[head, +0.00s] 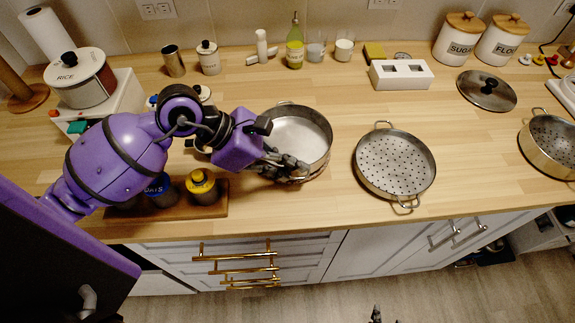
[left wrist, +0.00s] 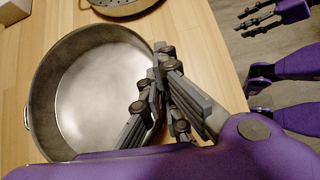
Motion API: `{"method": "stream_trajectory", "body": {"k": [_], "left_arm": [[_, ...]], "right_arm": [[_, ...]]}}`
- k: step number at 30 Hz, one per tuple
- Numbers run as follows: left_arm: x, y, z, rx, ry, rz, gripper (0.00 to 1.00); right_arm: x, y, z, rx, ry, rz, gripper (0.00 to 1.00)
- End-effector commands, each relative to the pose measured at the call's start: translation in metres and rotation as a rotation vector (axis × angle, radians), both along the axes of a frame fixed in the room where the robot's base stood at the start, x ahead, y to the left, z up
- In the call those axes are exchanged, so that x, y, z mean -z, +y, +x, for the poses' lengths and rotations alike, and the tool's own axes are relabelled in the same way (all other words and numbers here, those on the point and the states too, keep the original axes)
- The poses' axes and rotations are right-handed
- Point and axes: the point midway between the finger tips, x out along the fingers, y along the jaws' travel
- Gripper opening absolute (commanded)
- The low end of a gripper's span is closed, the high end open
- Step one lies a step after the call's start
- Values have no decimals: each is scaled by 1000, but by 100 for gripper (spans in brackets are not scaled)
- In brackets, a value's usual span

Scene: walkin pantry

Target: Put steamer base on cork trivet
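The steamer base is a round metal pot (head: 300,130) on the counter, left of the perforated steamer insert. It also fills the left of the left wrist view (left wrist: 95,90), empty inside. My left gripper (head: 285,168) is at the pot's front rim. In the left wrist view, its fingers (left wrist: 163,75) straddle the rim, one inside and one outside, closed on the wall. The pot appears to rest on the wood. I cannot make out a cork trivet for sure. My right gripper (left wrist: 262,15) is empty, away beyond the counter's front edge, with its fingers apart.
The perforated insert (head: 395,165) is right of the pot. A lid (head: 487,90) and a colander (head: 552,145) lie farther right. A white block (head: 400,75) is behind. Jars on a dark wooden board (head: 215,208) stand under my left arm. Counter between insert and colander is free.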

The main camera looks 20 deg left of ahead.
Motion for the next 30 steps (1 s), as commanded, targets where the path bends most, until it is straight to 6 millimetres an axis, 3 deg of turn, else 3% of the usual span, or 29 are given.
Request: {"method": "stream_trajectory", "body": {"k": [14,19,30], "left_arm": [[10,0,0,1,-3,1,0],[9,0,0,1,-1,1,23],[7,0,0,1,-2,2,23]], "right_arm": [[4,0,-5,-10,10,-4,40],[3,-3,-3,-5,5,-6,40],[-1,0,1,8,-5,2,40]]}}
